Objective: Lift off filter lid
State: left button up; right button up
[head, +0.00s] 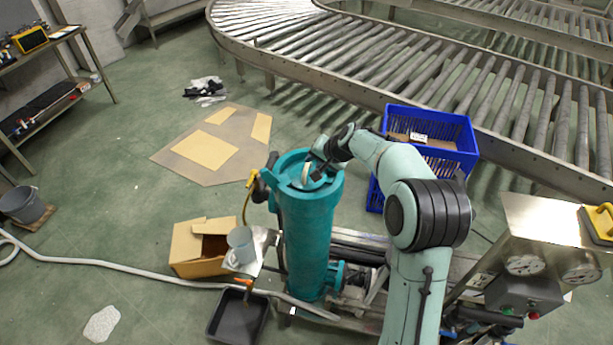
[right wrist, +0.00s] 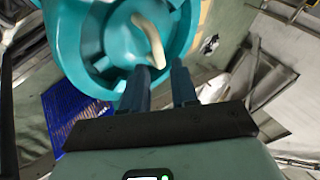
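The tall teal filter housing (head: 307,235) stands upright in the middle of the head view. Its round teal top (head: 290,165) carries a pale curved handle (head: 305,174). In the right wrist view the handle (right wrist: 151,40) rises from a recessed teal surface (right wrist: 120,38), which looks like the lid. My right gripper (head: 317,172) is over the right part of the top. Its two dark fingers (right wrist: 160,88) are apart, with the near end of the handle just beyond the gap. I cannot tell whether they touch it. My left gripper is not in view.
A blue crate (head: 460,160) stands behind my right arm, before a roller conveyor (head: 400,70). A gauge panel (head: 545,235) is at right.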

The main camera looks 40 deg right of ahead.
aim_at(308, 165)
jog(key=x, duration=0.6)
jog(key=shift+w+f, duration=0.15)
jog(key=shift+f, duration=0.25)
jog(key=shift+r, duration=0.1)
grip_shut()
